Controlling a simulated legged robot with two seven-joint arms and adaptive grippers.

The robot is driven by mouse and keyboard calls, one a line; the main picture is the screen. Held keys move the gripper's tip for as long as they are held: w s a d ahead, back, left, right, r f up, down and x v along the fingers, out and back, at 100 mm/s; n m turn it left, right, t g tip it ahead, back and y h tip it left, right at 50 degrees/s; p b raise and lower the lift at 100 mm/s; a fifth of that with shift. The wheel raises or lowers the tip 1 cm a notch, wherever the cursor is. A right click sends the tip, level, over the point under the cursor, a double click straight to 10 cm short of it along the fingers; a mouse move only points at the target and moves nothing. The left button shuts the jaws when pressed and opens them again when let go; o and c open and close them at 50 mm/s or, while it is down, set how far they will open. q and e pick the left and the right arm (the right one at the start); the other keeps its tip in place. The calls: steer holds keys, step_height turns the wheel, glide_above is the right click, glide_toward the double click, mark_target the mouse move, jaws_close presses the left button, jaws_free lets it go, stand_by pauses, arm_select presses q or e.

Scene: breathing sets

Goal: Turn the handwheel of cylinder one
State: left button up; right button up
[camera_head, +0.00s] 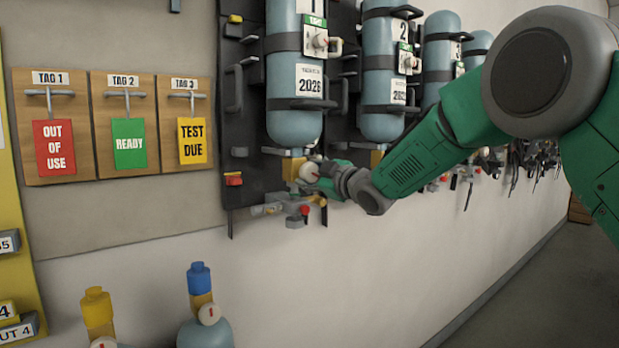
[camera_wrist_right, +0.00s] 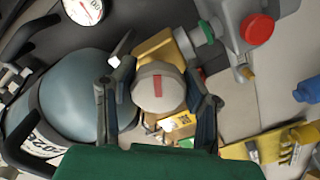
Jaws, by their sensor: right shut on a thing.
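Cylinder one (camera_head: 293,75) is a blue-grey cylinder strapped upside down to a dark backplate, with a 2026 label and a number 1 plate. Its brass valve (camera_head: 292,166) is at the bottom. The handwheel (camera_head: 309,172) is a pale round knob on that valve; in the right wrist view the handwheel (camera_wrist_right: 159,88) shows a red bar mark on its face. My right gripper (camera_head: 322,182) is at the handwheel, and in the right wrist view its two fingers (camera_wrist_right: 160,103) stand on either side of it, shut on it. My left gripper is not in view.
Cylinder two (camera_head: 381,75) hangs just right on the wall. A grey fitting with a red knob (camera_wrist_right: 257,29) sits close to the valve. Three tag boards (camera_head: 124,165) are on the left. Two cylinders (camera_head: 203,330) with yellow and blue tops stand below.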

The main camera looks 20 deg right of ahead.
steer(key=shift+f, duration=0.15)
steer(key=o, duration=1.2)
steer(key=shift+c, duration=0.2)
steer(key=shift+d, duration=0.1)
steer(key=shift+s, duration=0.1)
steer(key=v, duration=1.1)
steer(key=shift+s+d, duration=0.15)
steer(key=shift+s, duration=0.25)
stand_by(4.8)
